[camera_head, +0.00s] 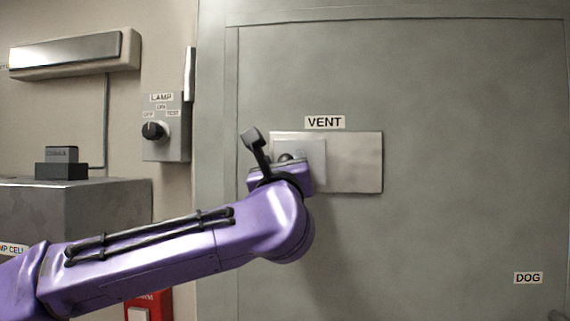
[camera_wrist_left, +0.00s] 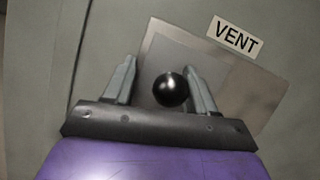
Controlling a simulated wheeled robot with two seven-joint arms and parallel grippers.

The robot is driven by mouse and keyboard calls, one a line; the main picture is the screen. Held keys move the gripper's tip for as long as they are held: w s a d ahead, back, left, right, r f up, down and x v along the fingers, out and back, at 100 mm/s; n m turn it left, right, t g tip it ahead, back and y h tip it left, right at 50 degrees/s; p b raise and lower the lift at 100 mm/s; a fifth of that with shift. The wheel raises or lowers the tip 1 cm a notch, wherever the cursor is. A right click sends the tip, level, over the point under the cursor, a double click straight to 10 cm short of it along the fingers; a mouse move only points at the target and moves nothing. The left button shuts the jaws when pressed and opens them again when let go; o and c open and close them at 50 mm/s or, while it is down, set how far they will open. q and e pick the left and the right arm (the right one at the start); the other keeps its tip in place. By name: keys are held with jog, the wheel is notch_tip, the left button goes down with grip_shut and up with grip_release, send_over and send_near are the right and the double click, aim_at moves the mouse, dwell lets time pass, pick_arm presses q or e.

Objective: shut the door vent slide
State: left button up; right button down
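The vent's pale metal plate (camera_head: 355,162) is on the grey door under a VENT label (camera_head: 324,122). A lighter square slide (camera_head: 314,160) covers the left part of the plate; it also shows in the left wrist view (camera_wrist_left: 168,55). A round black knob (camera_wrist_left: 170,89) stands out from the slide. My left gripper (camera_wrist_left: 161,68) is at the knob, its two fingers apart with the knob between them. The knob looks closer to the right finger; whether they touch I cannot tell. In the head view my left wrist hides the fingers and most of the knob. My right gripper is not in view.
A LAMP switch box (camera_head: 168,140) with a black dial is on the wall left of the door. A grey cabinet (camera_head: 110,205) with a dark block (camera_head: 61,163) on top stands at the left. A DOG label (camera_head: 528,278) is low on the door.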

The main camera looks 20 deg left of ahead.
pick_arm(q)
jog(key=shift+d, duration=0.15)
jog(key=b+v, duration=0.6)
jog(key=v, duration=0.4)
jog(key=shift+s, duration=0.3)
jog(key=shift+f, duration=0.15)
